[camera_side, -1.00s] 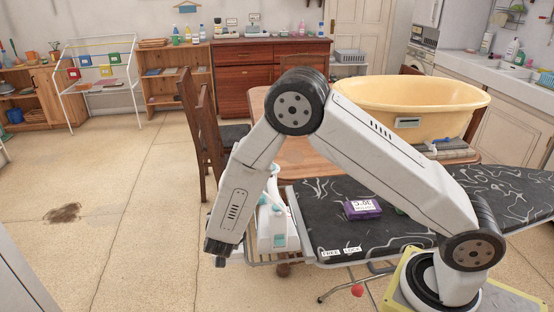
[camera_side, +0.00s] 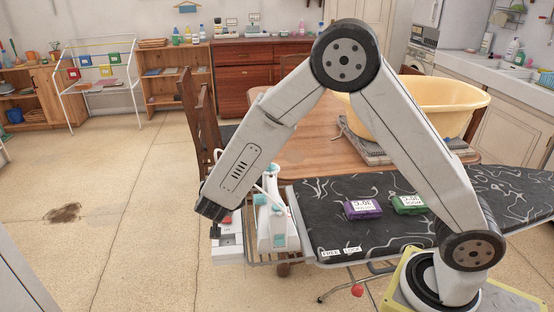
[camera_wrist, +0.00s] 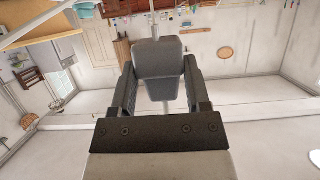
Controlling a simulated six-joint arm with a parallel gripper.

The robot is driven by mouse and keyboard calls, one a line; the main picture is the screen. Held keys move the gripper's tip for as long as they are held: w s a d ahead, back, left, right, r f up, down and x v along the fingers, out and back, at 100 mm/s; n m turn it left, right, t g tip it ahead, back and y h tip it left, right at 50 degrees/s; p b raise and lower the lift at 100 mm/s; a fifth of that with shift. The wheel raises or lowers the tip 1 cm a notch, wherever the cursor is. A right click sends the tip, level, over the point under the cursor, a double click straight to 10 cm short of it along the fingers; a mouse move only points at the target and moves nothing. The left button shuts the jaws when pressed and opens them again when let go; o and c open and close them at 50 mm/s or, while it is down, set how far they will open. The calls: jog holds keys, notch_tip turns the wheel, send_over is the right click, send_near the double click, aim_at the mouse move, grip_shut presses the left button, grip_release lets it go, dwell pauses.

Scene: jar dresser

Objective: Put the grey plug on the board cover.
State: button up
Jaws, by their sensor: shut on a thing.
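In the wrist view my gripper (camera_wrist: 159,66) is shut on the grey plug (camera_wrist: 160,58), a blocky dark grey piece between the two fingers. The board cover (camera_side: 330,218) is black with white swirls and lies to the right of my wrist. The cover does not clearly show in the wrist view.
A white iron (camera_side: 277,228) stands on the rack at the board's left end, beside a white box with a red switch (camera_side: 228,238). The cover's front left part is clear.

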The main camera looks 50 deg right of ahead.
notch_tip(320, 180, up, 2)
jog(key=shift+r, duration=0.25)
jog(key=s+d+m+g+h, duration=0.3)
jog(key=s+d+m+g, duration=0.2)
jog(key=s+d, duration=0.55)
jog(key=m+g, duration=0.4)
jog(key=g, duration=0.1)
send_over(327, 240)
notch_tip(327, 240, down, 11)
jog(key=shift+f+h, duration=0.2)
jog(key=shift+h, duration=0.2)
jog(key=shift+f, duration=2.25)
jog(key=shift+f, duration=1.75)
jog(key=shift+f, duration=0.15)
